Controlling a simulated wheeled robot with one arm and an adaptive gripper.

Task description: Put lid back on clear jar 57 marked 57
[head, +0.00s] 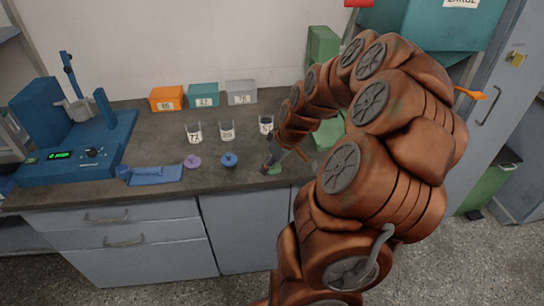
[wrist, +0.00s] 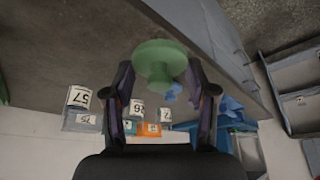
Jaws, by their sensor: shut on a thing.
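The clear jar marked 57 (head: 266,122) stands open on the counter, the rightmost of the row of jars and partly beside my arm. In the wrist view, which is upside down, the jar's label (wrist: 78,97) shows at the left. My gripper (head: 271,166) is near the counter's front edge, in front of the jar and apart from it. It is shut on a green knobbed lid (wrist: 160,58), which also shows at the fingertips in the head view (head: 275,169). I cannot tell whether the lid touches the counter.
Two other clear jars, 77 (head: 194,134) and a middle one (head: 227,131), stand to the left. A purple lid (head: 193,161) and a blue lid (head: 229,160) lie before them. Orange (head: 166,104), teal and grey boxes stand behind. A blue shaker (head: 85,140) fills the left.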

